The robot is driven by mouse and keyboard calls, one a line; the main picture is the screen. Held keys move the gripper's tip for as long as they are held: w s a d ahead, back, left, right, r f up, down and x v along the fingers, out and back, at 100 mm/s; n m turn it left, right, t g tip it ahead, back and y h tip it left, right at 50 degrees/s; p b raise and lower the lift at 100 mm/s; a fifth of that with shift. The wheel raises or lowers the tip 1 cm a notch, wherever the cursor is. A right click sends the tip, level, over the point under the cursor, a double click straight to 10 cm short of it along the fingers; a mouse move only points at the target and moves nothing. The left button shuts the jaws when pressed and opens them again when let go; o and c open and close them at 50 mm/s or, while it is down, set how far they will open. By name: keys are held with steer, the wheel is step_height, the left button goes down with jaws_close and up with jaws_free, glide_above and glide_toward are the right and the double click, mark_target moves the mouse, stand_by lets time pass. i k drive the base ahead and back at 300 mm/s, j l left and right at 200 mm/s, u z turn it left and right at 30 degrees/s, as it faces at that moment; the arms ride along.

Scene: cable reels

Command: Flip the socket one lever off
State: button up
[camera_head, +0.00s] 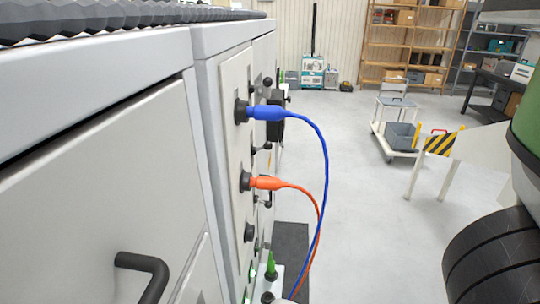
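A tall grey cabinet panel (230,75) on the left is seen at a steep angle. A blue plug (268,113) sits in the top black socket (241,111). An orange plug (266,183) sits in the socket (245,181) below it. Small black ball-ended levers stand beside the sockets: an upper one (267,82), a middle one (265,147) and a lower one (266,201). I cannot read any label that tells which is socket one, nor the levers' on or off positions. A dark block (277,99) behind the blue plug is unclear. My gripper is not visible.
A blue cable (326,165) and an orange cable (319,205) hang out into the aisle. A black handle (146,268) juts from the near cabinet. A large black ribbed object (495,260) fills the lower right. Open floor (365,220) lies between, with a cart (400,140) beyond.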

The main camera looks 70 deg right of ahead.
mark_target(268, 81)
steer(key=z, duration=0.95)
